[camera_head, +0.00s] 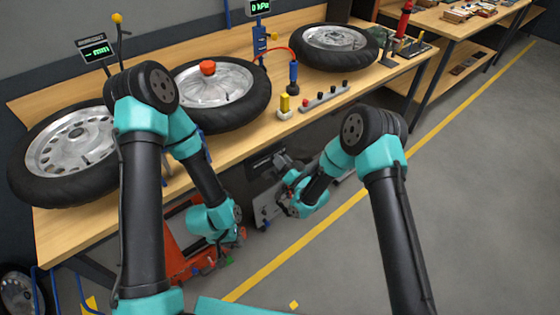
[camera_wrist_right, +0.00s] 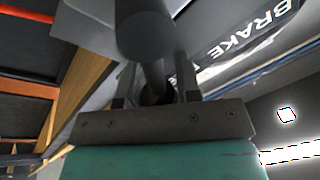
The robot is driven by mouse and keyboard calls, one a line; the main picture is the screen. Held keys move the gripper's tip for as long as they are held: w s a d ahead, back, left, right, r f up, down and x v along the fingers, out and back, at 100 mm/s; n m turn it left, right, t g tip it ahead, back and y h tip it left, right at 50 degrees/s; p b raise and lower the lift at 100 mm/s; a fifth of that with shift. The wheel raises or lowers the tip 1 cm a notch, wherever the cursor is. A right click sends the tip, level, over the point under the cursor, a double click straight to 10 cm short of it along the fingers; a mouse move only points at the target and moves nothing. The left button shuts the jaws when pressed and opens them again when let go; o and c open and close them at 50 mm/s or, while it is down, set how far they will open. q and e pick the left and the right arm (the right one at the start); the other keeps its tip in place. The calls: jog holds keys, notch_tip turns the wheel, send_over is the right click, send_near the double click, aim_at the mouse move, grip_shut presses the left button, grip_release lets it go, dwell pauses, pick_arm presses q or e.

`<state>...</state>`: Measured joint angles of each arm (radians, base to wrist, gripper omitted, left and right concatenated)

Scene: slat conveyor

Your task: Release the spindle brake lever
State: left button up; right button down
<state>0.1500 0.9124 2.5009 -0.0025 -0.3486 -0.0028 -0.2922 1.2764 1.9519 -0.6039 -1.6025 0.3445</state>
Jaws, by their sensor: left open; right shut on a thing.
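The brake lever shows in the right wrist view as a dark round bar with a thick cylindrical end (camera_wrist_right: 145,35). My right gripper (camera_wrist_right: 152,92) is shut on its shaft, one finger on each side. White lettering reading BRAKE (camera_wrist_right: 240,35) is on a dark panel beside it. In the head view my right gripper (camera_head: 282,164) is low in front of the bench, at a grey machine (camera_head: 262,188); the lever cannot be made out there. My left gripper (camera_head: 240,234) is open, low near an orange frame, its fingers small and partly hidden by the wrist.
The wooden bench (camera_head: 60,222) carries several wheels, including one with an orange cap (camera_head: 207,68), plus a yellow block (camera_head: 284,104) and a strip with knobs (camera_head: 325,97). The orange frame (camera_head: 180,240) stands below. Open floor with a yellow line (camera_head: 300,238) lies right.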

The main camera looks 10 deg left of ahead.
jog(key=c, duration=0.8)
grip_release()
jog(key=shift+d, duration=0.1)
jog(key=v, duration=1.7)
jog(key=shift+s+d+f, duration=0.1)
jog(key=shift+s, duration=0.05)
jog(key=s+d+f+m+g+h, duration=0.1)
jog(key=s+d+f+g+h, duration=0.1)
jog(key=d+f+g+h, duration=0.3)
jog(key=s+d+f+m+g+h, duration=0.1)
jog(key=s+d+f+h, duration=0.1)
jog(key=d+f+h, duration=0.3)
jog(key=s+d+m+g, duration=0.1)
jog(key=s+d+g, duration=0.1)
jog(key=s+d, duration=0.1)
jog(key=s+d+r+m+g+h, duration=0.1)
jog(key=s+d+g, duration=0.1)
jog(key=s, duration=0.3)
jog(key=s+d+g+h, duration=0.1)
jog(key=s+d+g, duration=0.1)
jog(key=s+d, duration=0.2)
jog(key=shift+s+d+r+m, duration=0.3)
jog(key=shift+s+d+m, duration=0.1)
jog(key=shift+s, duration=0.15)
